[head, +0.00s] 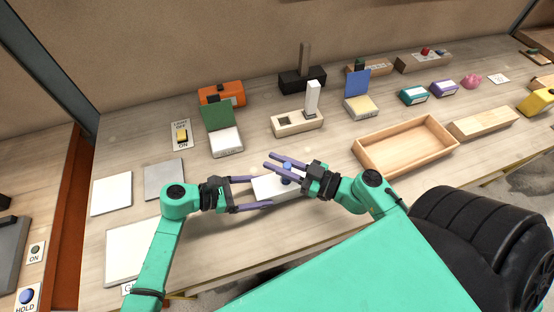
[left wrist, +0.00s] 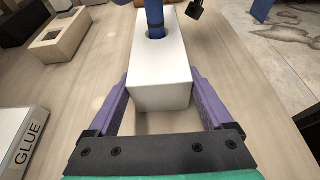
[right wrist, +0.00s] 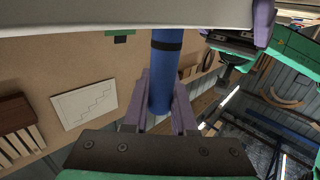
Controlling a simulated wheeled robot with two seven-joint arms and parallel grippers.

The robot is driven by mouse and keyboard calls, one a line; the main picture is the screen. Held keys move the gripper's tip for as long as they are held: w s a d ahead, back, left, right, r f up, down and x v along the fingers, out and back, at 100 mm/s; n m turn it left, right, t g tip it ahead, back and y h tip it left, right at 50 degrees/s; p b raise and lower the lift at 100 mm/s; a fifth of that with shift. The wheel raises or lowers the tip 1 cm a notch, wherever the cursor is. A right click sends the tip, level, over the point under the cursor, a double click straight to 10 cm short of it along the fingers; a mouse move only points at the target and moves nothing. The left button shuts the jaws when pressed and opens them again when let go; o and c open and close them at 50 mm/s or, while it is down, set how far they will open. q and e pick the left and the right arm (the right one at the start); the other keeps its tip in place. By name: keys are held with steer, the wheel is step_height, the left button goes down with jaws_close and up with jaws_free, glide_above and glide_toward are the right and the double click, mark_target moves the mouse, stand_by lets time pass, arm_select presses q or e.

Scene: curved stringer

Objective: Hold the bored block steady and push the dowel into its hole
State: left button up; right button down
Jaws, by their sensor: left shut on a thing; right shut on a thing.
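The bored block (head: 265,187) is white and lies on the table at the front middle. My left gripper (head: 254,193) is shut on it, with a purple finger along each long side, as the left wrist view shows on the block (left wrist: 160,88). The blue dowel (head: 287,167) stands over the block. In the left wrist view the dowel's lower end (left wrist: 154,20) is at the hole, whose dark rim shows around it; how deep it sits cannot be told. My right gripper (right wrist: 158,85) is shut on the dowel (right wrist: 164,75), which has a black band near the block.
Behind the block stand a wooden holder (head: 290,125) with a white upright piece, a green-backed block (head: 226,144) and a switch (head: 181,134). An empty wooden tray (head: 405,158) is to the right. Flat pads (head: 111,193) and a glue-labelled pad (head: 132,250) lie left. Bare tabletop surrounds the block.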

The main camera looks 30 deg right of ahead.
steer(key=shift+f, duration=0.55)
steer(key=c, duration=0.6)
jaws_free()
steer(key=shift+c, duration=0.2)
steer(key=v, duration=1.2)
steer(key=shift+a, duration=0.1)
arm_select(q)
steer(key=o, duration=1.5)
